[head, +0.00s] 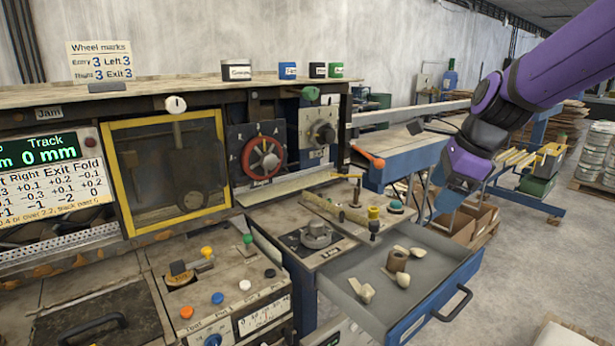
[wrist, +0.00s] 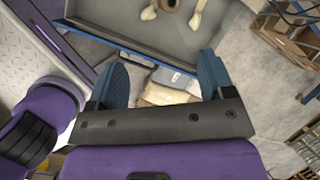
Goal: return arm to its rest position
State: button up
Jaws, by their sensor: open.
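My purple arm reaches in from the upper right in the head view. My gripper (wrist: 162,80) shows in the wrist view with its two blue fingers spread apart and nothing between them. In the head view the gripper end (head: 445,195) hangs to the right of the machine, above and beyond the open drawer (head: 462,268). The fingertips are hard to make out there.
The pulled-out drawer holds a brown roll (head: 397,261) and several pale pieces. The machine with dials, a yellow-framed window (head: 168,170) and coloured knobs fills the left and middle. Cardboard boxes (head: 470,222) stand under a blue bench. Grey floor is open at the right.

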jog(key=s+d+r+n+t+h, duration=0.1)
jog(key=s+n, duration=0.9)
jog(key=s, duration=0.1)
jog(key=s+d+r+n+h, duration=0.1)
jog(key=s+d+r+n, duration=0.1)
jog(key=s+n, duration=0.8)
jog(key=shift+s+d+r+n+t+h, duration=0.25)
jog(key=shift+s+n+t+h, duration=0.15)
jog(key=shift+n, duration=0.3)
